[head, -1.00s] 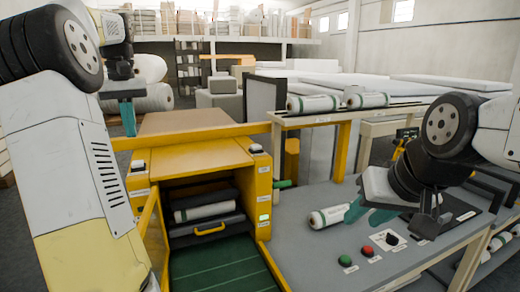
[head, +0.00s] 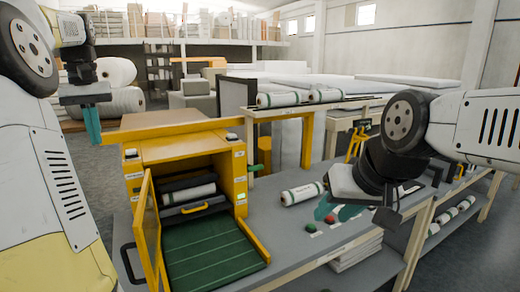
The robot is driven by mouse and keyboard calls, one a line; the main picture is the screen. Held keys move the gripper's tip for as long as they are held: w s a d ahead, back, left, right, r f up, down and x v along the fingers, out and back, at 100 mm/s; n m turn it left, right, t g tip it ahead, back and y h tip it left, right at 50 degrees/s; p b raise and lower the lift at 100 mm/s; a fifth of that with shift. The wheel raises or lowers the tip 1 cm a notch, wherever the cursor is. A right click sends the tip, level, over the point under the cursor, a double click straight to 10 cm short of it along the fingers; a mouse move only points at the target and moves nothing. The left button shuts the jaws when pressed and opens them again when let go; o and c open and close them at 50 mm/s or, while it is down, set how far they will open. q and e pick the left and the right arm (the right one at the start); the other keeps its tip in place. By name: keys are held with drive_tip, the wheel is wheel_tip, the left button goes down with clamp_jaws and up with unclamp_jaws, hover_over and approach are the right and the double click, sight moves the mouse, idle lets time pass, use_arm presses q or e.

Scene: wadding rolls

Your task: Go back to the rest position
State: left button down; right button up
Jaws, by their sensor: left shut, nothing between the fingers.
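My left gripper (head: 92,122) hangs at the left, its teal fingers together and empty, in front of the pale rolls at the back and left of the yellow machine (head: 190,147). My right gripper (head: 337,210) is low over the grey bench (head: 285,230).
The machine's yellow door (head: 147,225) stands open at its left; a roll (head: 188,196) lies inside above a green ramp (head: 212,250). Two rolls (head: 278,99) rest on the rack behind.

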use_arm(q)
drive_tip(key=s+d+m+t, duration=0.1)
drive_tip(key=s+d+m, duration=0.15)
drive_tip(key=d, duration=0.55)
drive_tip(key=s+d+m+t, duration=0.1)
drive_tip(key=s+d+t, duration=0.15)
drive_tip(key=d, duration=0.65)
drive_tip(key=s+d+f+m+t+h, duration=0.2)
drive_tip(key=s+d+f, duration=0.8)
drive_tip(key=s+d, duration=0.1)
drive_tip(key=shift+s+f+m+t, duration=0.25)
drive_tip(key=shift+s+m+t, duration=0.1)
drive_tip(key=shift+s, duration=0.2)
drive_tip(key=shift+w+a, duration=0.1)
